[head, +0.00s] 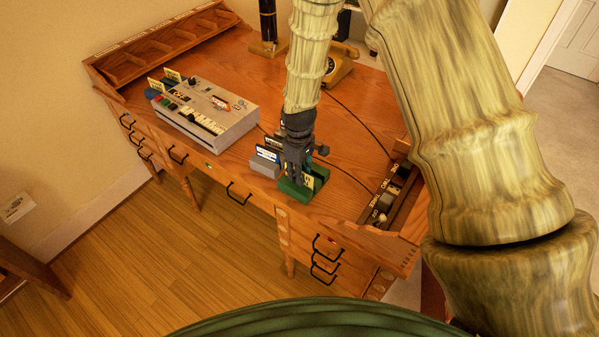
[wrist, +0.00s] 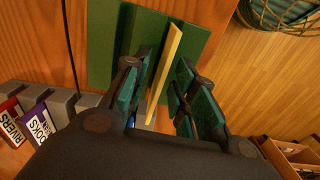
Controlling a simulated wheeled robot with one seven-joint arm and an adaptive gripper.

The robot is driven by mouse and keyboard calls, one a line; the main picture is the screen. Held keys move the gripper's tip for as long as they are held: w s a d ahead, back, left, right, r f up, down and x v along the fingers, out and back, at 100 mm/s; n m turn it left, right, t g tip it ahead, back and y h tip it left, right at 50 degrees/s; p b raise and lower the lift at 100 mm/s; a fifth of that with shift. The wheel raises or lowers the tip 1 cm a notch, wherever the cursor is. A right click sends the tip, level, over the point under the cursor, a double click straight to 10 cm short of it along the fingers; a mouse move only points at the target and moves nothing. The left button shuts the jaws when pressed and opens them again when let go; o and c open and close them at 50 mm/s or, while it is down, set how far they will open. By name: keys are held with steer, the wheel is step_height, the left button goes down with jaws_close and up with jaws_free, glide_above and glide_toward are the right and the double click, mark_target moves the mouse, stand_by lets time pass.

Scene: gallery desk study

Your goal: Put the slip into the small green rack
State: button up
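The yellow slip (wrist: 164,68) shows nearly edge-on in the wrist view, standing in the green rack (wrist: 101,40). In the head view the slip (head: 308,181) shows beside my gripper, at the small green rack (head: 296,192) near the desk's front edge. My gripper (wrist: 164,88) is over the rack with its fingers apart, one on each side of the slip. Gaps show between the slip and the finger pads, so it looks open. The slip's lower end is partly hidden, and I cannot tell how deep it sits.
Grey holders (head: 264,166) with labelled cards stand just left of the green rack. A pale keyed machine (head: 205,115) is farther left. A wooden tray (head: 385,196) with dark items lies to the right. Black cords cross the desk (head: 345,125).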

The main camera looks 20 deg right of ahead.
step_height(320, 180, up, 12)
steer(key=b, duration=0.3)
stand_by(0.4)
steer(key=shift+s+f, duration=0.1)
stand_by(0.3)
